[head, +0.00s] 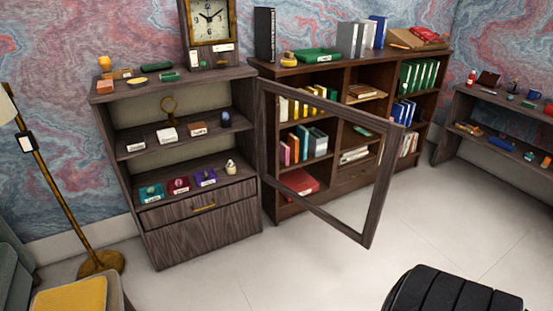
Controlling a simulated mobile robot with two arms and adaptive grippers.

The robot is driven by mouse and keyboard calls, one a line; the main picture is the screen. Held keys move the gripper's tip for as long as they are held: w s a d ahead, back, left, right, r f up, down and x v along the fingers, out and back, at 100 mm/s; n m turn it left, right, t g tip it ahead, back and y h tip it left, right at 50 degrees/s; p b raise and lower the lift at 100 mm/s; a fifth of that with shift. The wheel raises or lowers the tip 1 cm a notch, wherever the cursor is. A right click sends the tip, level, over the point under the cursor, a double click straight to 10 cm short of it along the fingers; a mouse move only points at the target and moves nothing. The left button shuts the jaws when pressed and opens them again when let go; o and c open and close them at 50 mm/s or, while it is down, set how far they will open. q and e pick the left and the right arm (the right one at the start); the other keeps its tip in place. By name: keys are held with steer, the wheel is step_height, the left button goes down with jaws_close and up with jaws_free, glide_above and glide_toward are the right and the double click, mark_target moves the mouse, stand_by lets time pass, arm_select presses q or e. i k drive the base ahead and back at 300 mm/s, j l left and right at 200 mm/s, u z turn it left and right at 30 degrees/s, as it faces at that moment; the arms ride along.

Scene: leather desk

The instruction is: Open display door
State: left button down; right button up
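The display door (376,188) is a dark wooden frame with a clear pane. It stands wide open, swung out to the right from the right side of the display cabinet (246,133). Its far edge hangs over the floor in front of the bookcase, with a small handle on its upper right part. The cabinet's shelves are uncovered and hold small labelled items. A closed drawer (190,211) with a brass handle is below them. Neither of my grippers shows in the head view.
A bookcase (343,70) with books and binders stands behind the door. A floor lamp (55,187) and a yellow cushion (72,296) are at left. A black padded seat (455,292) is at bottom right. A low shelf (478,110) is at far right. The middle floor is clear.

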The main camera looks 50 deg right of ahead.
mark_target(395, 132)
steer(key=l+u, duration=0.3)
steer(key=l, duration=0.15)
steer(key=k+l+u, duration=0.1)
steer(key=l+u, duration=0.25)
steer(key=k+l+u, duration=0.15)
steer(key=l+u, duration=0.15)
steer(key=l, duration=0.25)
steer(key=k+l+u, duration=0.15)
steer(key=l+u, duration=0.2)
steer(key=l, duration=0.1)
